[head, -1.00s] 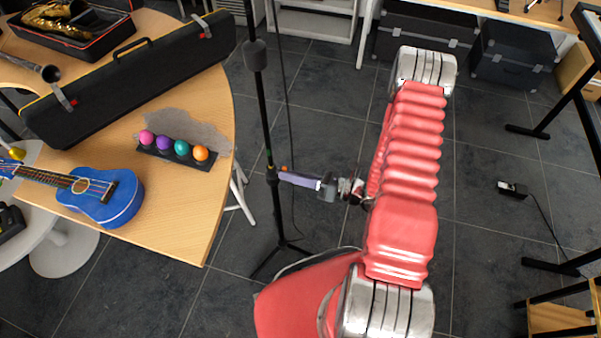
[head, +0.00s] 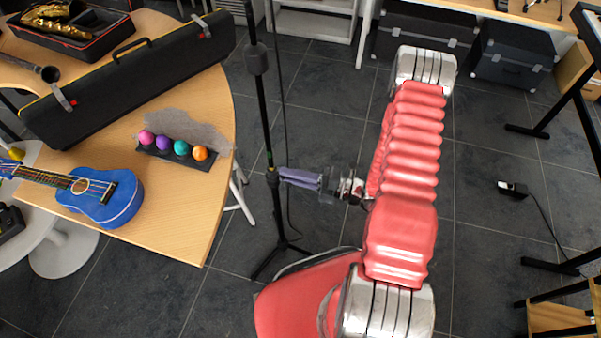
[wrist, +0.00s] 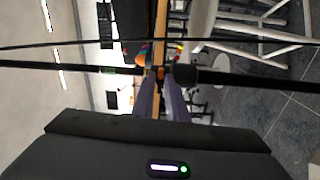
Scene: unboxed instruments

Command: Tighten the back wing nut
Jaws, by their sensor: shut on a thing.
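A black stand (head: 262,110) with a thin upright pole stands on the floor just right of the wooden table. My gripper (head: 281,175) reaches in from the right, its two purple-grey fingers at the collar low on the pole. In the wrist view the fingers run up to the stand's pole (wrist: 100,66), which lies across the picture. A small orange wing nut (wrist: 160,72) shows between the fingertips, and my gripper is shut on it. In the head view the fingers hide the nut.
The wooden table (head: 190,235) at left holds a blue ukulele (head: 105,198), a row of coloured egg shakers (head: 178,150) and a long black case (head: 130,80). A thin black cable hangs beside the pole. Open floor lies right of my arm.

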